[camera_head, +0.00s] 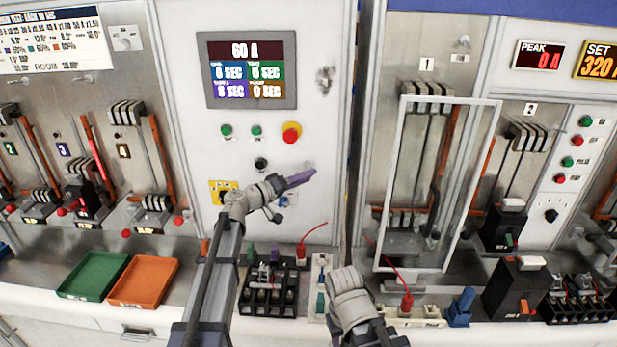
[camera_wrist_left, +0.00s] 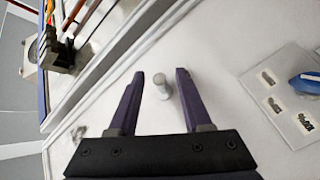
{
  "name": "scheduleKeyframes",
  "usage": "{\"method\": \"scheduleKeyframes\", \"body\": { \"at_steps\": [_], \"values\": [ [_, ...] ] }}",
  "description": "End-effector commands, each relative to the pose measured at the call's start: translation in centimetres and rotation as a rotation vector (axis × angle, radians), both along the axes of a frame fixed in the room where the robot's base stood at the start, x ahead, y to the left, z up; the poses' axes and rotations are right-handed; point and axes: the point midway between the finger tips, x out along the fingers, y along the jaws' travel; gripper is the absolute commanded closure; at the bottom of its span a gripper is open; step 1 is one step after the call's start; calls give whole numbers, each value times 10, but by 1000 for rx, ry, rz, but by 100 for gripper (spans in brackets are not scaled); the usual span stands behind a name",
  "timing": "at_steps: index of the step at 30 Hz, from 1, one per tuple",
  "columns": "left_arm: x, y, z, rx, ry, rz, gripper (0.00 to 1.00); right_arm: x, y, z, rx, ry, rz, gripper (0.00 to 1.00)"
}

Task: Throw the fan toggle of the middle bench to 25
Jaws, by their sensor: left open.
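The middle bench's white panel (camera_head: 300,160) carries a display reading 60 A, buttons and a black knob (camera_head: 261,164). My left gripper (camera_head: 310,172) is in front of its lower right part, with purple fingers apart and empty. In the left wrist view, the open fingers (camera_wrist_left: 156,75) point at the panel, and a pale round peg (camera_wrist_left: 161,87) shows between their tips; I cannot tell its depth. To the right there is a plate with a blue handle (camera_wrist_left: 307,82) and several small labels, too blurred to read. My right arm's grey wrist shows low centre; its jaws are hidden.
A red mushroom button (camera_head: 291,133) is above the left gripper. A black terminal block (camera_head: 268,295) and a red lead stand on the counter below. A framed clear shield (camera_head: 404,180) is on the right bench. Green (camera_head: 93,275) and orange (camera_head: 144,280) trays lie left.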

Motion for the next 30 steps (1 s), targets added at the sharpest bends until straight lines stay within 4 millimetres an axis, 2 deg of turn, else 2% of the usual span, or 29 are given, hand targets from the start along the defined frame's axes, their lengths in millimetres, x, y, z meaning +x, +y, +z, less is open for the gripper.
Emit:
{"method": "scheduleKeyframes", "body": {
  "at_steps": [6,14,27,30],
  "values": [
    [8,-10,0,0,0,0,51,0,0,0,0,0,0,50],
    [8,-10,0,0,0,0,51,0,0,0,0,0,0,50],
    [8,-10,0,0,0,0,100,0,0,0,0,0,0,50],
    [8,-10,0,1,1,1,100,0,0,0,0,0,0,50]
  ]
}}
